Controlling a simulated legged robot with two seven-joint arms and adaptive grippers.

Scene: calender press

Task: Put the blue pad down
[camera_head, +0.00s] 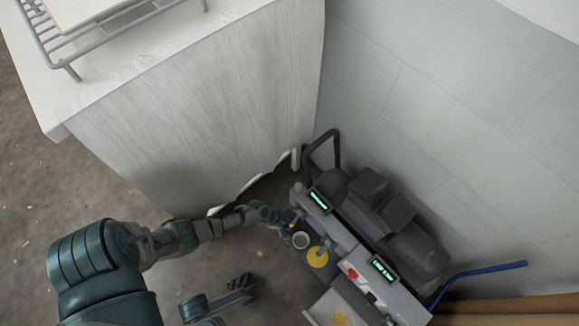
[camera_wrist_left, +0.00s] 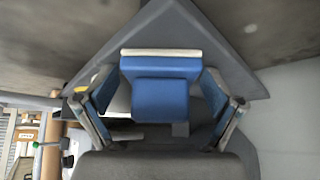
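In the left wrist view the blue pad (camera_wrist_left: 160,98), a blue block with a pale strip along its far edge, sits between the two fingers of my left gripper (camera_wrist_left: 160,75). In the head view my left gripper (camera_head: 282,216) reaches in from the left to the near edge of the grey press (camera_head: 345,268). A small blue-and-yellow piece shows at its tip, too small to make out. Whether the pad touches a surface is hidden. My right gripper (camera_head: 240,288) is low in the head view, dark and apart from the press; its finger opening is unclear.
The press has green displays, dark rollers and a blue lever (camera_head: 480,271). A white cabinet (camera_head: 215,110) stands behind my left arm.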

